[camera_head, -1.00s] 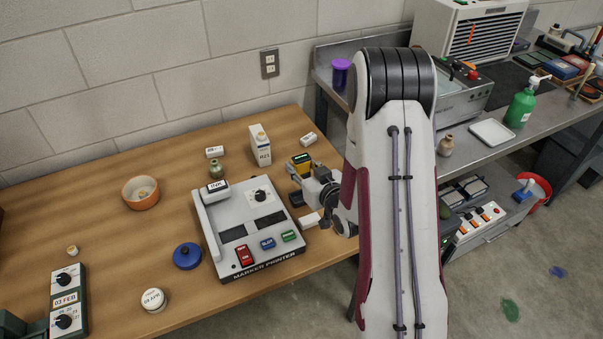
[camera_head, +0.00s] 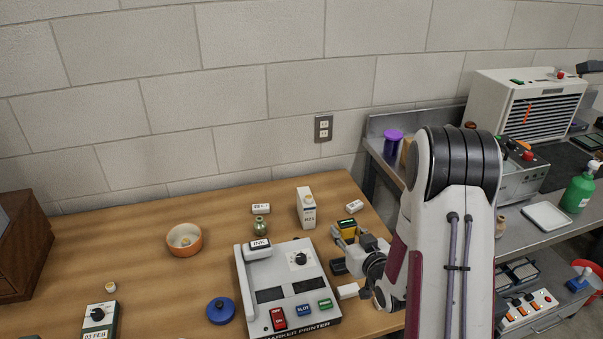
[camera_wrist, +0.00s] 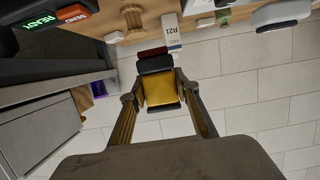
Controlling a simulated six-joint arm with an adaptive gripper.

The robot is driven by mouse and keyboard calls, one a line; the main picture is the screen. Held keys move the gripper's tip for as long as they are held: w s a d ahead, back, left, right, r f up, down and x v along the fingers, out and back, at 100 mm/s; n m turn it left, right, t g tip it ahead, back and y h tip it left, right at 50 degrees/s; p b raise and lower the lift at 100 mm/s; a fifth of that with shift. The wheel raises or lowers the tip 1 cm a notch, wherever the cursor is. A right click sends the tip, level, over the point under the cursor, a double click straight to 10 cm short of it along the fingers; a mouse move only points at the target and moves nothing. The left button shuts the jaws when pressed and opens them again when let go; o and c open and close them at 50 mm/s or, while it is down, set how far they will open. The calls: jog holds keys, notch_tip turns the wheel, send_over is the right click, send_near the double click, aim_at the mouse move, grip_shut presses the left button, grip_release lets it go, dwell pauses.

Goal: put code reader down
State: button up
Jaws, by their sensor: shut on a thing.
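The code reader is a small yellow and black device with a green-lit screen, near the right edge of the wooden table, in the head view (camera_head: 347,229). My gripper (camera_head: 345,243) is shut on it. In the wrist view the yellow body of the code reader (camera_wrist: 160,90) sits between the two fingers of my gripper (camera_wrist: 158,98), with dark and dark red parts beyond it. I cannot tell whether its underside touches the table.
The marker printer (camera_head: 278,274) lies left of my gripper. A white carton (camera_head: 307,209) and a small labelled box (camera_head: 356,206) stand behind. Wood between bowl and carton is mostly free.

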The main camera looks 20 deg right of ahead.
jog(key=shift+f, duration=0.1)
jog(key=shift+s+d+f+m+h, duration=0.3)
jog(key=shift+d+f+h, duration=0.1)
jog(key=shift+d+f, duration=0.2)
jog(key=shift+s+d+f, duration=0.1)
jog(key=shift+d, duration=0.2)
jog(key=shift+m+h, duration=0.3)
jog(key=shift+h, duration=0.1)
jog(key=shift+a+r, duration=0.1)
jog(key=shift+r, duration=0.35)
jog(key=w+a+r+n+y, duration=0.1)
jog(key=w+a+r, duration=0.1)
jog(key=a+r, duration=1)
jog(key=a, duration=0.3)
jog(key=shift+w+a+r+y, duration=0.2)
jog(key=shift+w+a+y, duration=0.1)
